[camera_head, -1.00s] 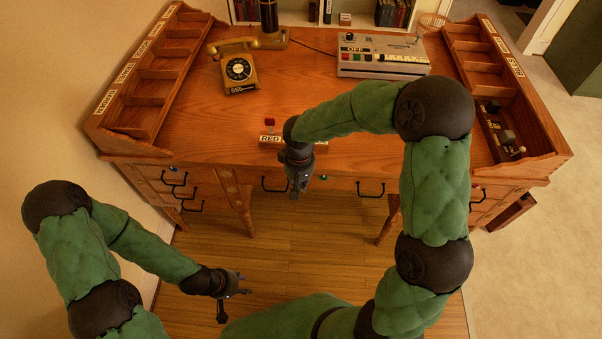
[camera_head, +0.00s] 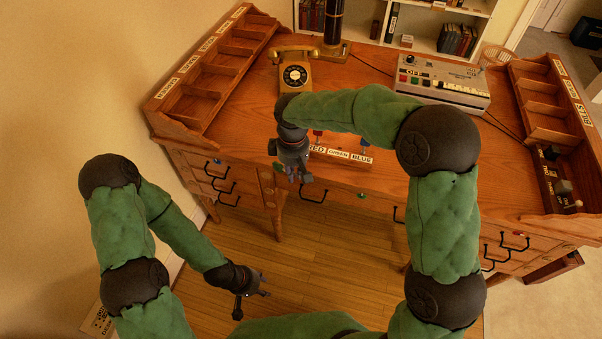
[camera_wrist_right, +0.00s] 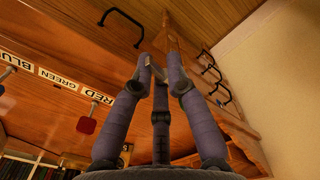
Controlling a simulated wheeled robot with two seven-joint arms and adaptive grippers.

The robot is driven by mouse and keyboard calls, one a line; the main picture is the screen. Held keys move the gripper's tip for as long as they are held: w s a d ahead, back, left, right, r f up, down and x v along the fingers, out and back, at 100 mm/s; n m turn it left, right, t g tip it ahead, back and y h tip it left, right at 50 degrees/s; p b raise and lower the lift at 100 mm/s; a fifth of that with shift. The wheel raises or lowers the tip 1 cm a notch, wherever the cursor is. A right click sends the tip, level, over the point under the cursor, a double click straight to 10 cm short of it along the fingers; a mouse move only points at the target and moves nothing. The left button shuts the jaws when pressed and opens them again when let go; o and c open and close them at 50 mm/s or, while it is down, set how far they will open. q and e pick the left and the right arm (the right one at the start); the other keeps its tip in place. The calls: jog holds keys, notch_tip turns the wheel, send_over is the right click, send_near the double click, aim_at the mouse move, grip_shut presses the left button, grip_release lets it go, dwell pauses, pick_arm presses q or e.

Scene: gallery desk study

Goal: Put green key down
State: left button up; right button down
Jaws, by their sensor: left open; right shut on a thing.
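My right gripper (camera_head: 300,174) is in front of the desk's front edge, left of the key rack. In the right wrist view, its fingers (camera_wrist_right: 157,82) are closed together on a small thing, mostly hidden, with only a greyish sliver showing. I take it as the green key; its colour does not show. The rack has RED, GREEN and BLUE labels (camera_head: 340,154). A red key (camera_head: 318,134) and a blue key (camera_head: 364,143) stand behind their labels; no key shows behind GREEN. My left gripper (camera_head: 258,291) is open and empty, low over the floor.
The desk (camera_head: 240,120) has a yellow telephone (camera_head: 295,76) and a grey button machine (camera_head: 440,82) at the back. Labelled compartments line both sides. A green round spot (camera_head: 361,195) and black drawer handles (camera_head: 313,193) are on the desk front.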

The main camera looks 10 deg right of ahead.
notch_tip(320, 180, down, 4)
jog(key=w+a+r+n, duration=0.1)
jog(key=w+a+n, duration=0.1)
jog(key=w+n, duration=0.1)
pick_arm(q)
jog(key=o, duration=0.4)
jog(key=w+r+m+t+h, duration=0.45)
jog(key=w+r+t, duration=0.25)
jog(key=w+r, duration=1.15)
jog(key=w+d+r+m+g+h, duration=0.1)
jog(key=d+r+m+h, duration=0.1)
jog(key=r+m, duration=0.55)
jog(key=d+r+m+g+h, duration=0.1)
jog(key=d+r+m+h, duration=0.2)
jog(key=r, duration=0.8)
jog(key=shift+m, duration=0.4)
jog(key=x, duration=0.9)
jog(key=shift+w+d+f, duration=0.15)
jog(key=shift+w, duration=0.4)
pick_arm(e)
jog(key=s+d+r+m, duration=0.6)
jog(key=r+m, duration=0.2)
jog(key=r, duration=0.2)
jog(key=shift+s+d+r, duration=0.15)
jog(key=shift+s+r, duration=0.15)
jog(key=shift+s, duration=0.1)
